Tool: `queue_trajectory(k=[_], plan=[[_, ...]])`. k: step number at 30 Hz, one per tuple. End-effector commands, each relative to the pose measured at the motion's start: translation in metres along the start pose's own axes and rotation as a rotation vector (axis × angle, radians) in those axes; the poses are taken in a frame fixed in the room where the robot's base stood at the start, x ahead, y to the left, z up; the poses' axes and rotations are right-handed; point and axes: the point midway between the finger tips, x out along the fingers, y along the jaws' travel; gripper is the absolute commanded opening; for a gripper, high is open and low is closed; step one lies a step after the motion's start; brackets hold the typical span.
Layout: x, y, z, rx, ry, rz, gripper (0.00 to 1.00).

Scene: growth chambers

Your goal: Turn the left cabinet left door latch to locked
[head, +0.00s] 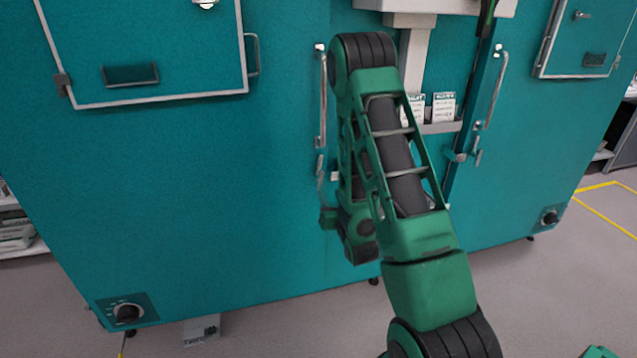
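The large teal left door (210,180) fills the left of the head view. A long upright metal handle (322,100) runs along its right edge. Below the handle is a small metal latch (320,168), which looks roughly upright; its exact angle is hard to read. My green and black arm rises from the lower right and folds down in front of the door edge. My gripper (328,217) seems to be the small green part just below the latch, largely hidden by my own arm links. I cannot tell whether it touches the latch or how its fingers stand.
To the right, another teal door (535,130) has its own long handle (497,90) and latch (477,152). White labels (443,106) show between the doors. A framed hatch (150,45) is at upper left. Round dials sit low on both sides. The grey floor in front looks mostly clear.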

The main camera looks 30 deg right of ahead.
Motion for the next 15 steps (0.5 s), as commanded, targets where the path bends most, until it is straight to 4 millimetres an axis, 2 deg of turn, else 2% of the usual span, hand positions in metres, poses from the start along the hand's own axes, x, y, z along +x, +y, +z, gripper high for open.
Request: queue_trajectory(k=[8,15], plan=[[-0.006,-0.006,0.002,0.022,0.093,-0.032,0.34],[0.007,-0.005,0.000,0.025,0.097,-0.031,0.34]])
